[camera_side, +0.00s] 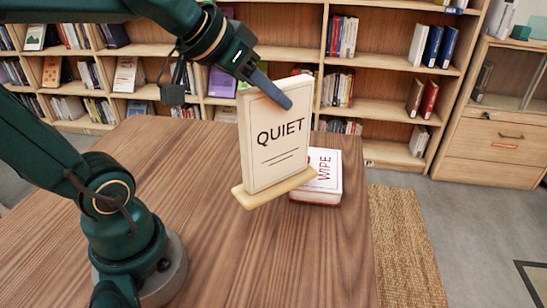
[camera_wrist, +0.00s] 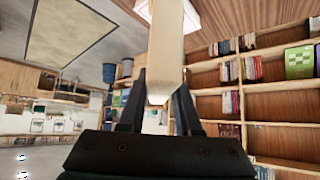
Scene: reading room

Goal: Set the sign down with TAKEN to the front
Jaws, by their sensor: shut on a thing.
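The sign (camera_side: 275,142) is a cream upright panel on a wooden foot, with QUIET on the face toward the side camera. My gripper (camera_side: 278,88) is shut on its upper part, one finger lying across the visible face. The sign looks held slightly tilted above the wooden table (camera_side: 190,210); the gap under its foot is hard to judge. In the wrist view my gripper (camera_wrist: 158,95) has its two fingers on either side of the sign's narrow edge (camera_wrist: 165,50). The word TAKEN is not visible in either view.
A white box marked WIPE (camera_side: 325,172) lies on the table just behind and right of the sign. The table's front and left are clear. Bookshelves (camera_side: 375,75) stand behind the table, and a woven rug (camera_side: 400,240) lies on the floor at right.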

